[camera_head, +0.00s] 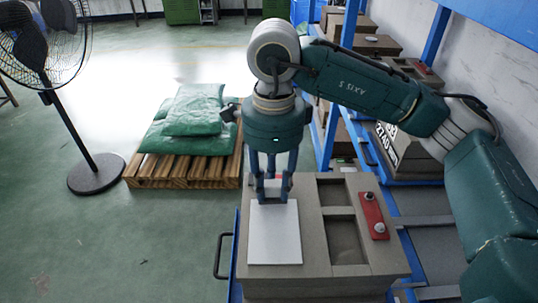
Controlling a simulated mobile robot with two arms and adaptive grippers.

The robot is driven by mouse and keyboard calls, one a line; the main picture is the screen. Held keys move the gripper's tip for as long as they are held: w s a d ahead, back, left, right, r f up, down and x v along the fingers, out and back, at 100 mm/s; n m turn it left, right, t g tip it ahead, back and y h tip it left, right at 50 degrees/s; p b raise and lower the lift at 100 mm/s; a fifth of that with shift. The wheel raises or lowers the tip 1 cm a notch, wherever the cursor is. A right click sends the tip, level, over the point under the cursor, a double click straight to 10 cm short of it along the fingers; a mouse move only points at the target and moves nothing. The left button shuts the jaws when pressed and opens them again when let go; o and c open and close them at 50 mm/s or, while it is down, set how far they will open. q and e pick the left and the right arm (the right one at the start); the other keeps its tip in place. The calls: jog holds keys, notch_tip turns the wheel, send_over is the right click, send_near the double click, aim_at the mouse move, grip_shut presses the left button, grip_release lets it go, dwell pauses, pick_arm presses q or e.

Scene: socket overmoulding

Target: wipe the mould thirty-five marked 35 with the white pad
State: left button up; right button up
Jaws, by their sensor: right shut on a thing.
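My right gripper (271,196) points down from my arm, which comes in from the right. Its fingers are shut on the white pad (275,238), at the pad's far edge. The pad is a flat white rectangle over the left part of the top of a grey-brown mould (318,268). I cannot tell whether it touches that surface. The mould has two rectangular recesses to the right of the pad. No number 35 shows on its visible faces. My left gripper is not in view.
More moulds stand on the blue rack behind, one marked 2740 (388,143). A wooden pallet (180,172) with green sacks (193,110) and a black fan (70,120) stand left.

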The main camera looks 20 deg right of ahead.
jog(key=r, duration=0.1)
jog(key=s+r+p, duration=0.1)
jog(key=r, duration=0.1)
jog(key=shift+a+r, duration=0.1)
jog(key=shift+a, duration=0.1)
jog(key=shift+r, duration=0.3)
jog(key=shift+w+d+r+p, duration=0.1)
jog(key=shift+w+r+p, duration=0.1)
jog(key=shift+r+p, duration=0.5)
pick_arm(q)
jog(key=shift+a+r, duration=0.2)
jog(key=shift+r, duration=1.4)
pick_arm(e)
jog(key=shift+s+r, duration=0.1)
jog(key=shift+r, duration=0.5)
